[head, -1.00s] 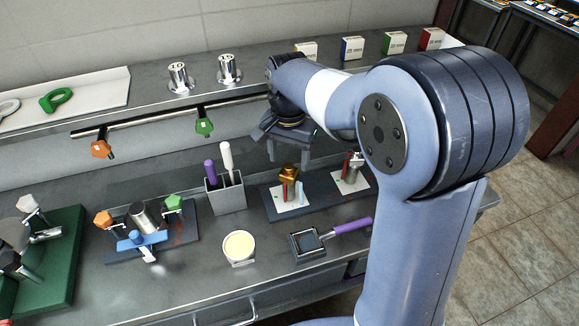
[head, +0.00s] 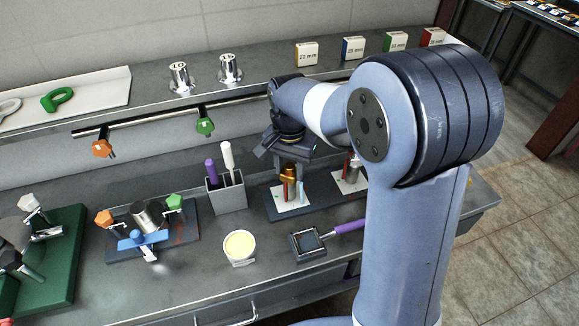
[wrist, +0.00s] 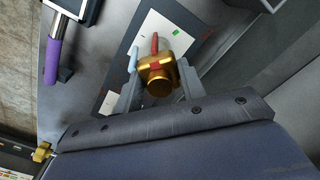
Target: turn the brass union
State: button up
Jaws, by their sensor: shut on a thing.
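The brass union (head: 288,172) stands on a white card (head: 291,206) on a dark base plate, beside a red upright and a light blue one. In the wrist view the union (wrist: 158,78) shows as a gold, faceted piece between the two fingers. My gripper (head: 290,168) points down from above and is shut on the union. My gripper also shows in the wrist view (wrist: 157,88), with one finger on each side of the brass. The finger contact faces are partly hidden by the union.
A second fitting (head: 353,168) stands on its own card to the right, partly hidden by my arm. A holder with purple and white handles (head: 226,194) is to the left.

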aim_at(290, 165)
jog(key=c, duration=0.3)
jog(key=shift+c, duration=0.2)
jog(key=n, duration=0.3)
jog(key=shift+r+n+p, duration=0.1)
jog(key=shift+n+p, duration=0.3)
jog(key=shift+n, duration=2)
jog(key=shift+p, duration=0.3)
jog(key=o, duration=1)
notch_tip(290, 165, up, 11)
